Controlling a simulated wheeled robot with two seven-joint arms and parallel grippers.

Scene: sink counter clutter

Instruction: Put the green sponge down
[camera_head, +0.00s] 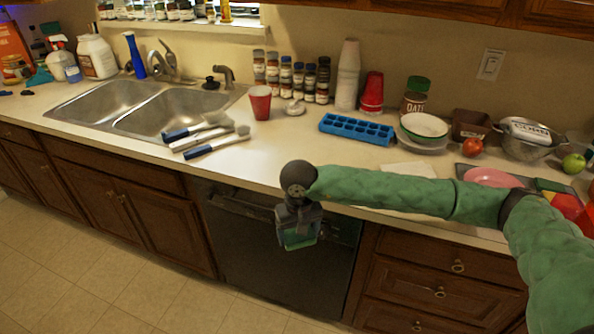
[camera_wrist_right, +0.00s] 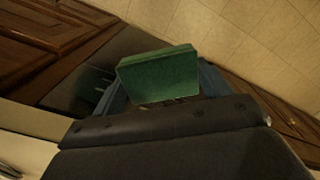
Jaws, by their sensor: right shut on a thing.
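The green sponge (camera_wrist_right: 160,75) is a rectangular block held between the fingers of my right gripper, as the right wrist view shows. In the head view my right gripper (camera_head: 298,232) hangs in front of the counter's front edge, before the dark dishwasher, with the sponge (camera_head: 297,240) at its tip. The gripper is shut on the sponge, over the floor and not over the counter. The fingers partly hide the sponge in the head view. My left gripper is not in view.
The counter (camera_head: 250,165) holds brushes (camera_head: 215,140), a red cup (camera_head: 260,102), a blue ice tray (camera_head: 357,129) and a white bowl (camera_head: 424,127). The double sink (camera_head: 170,110) is at the left. Bare counter lies between brushes and ice tray.

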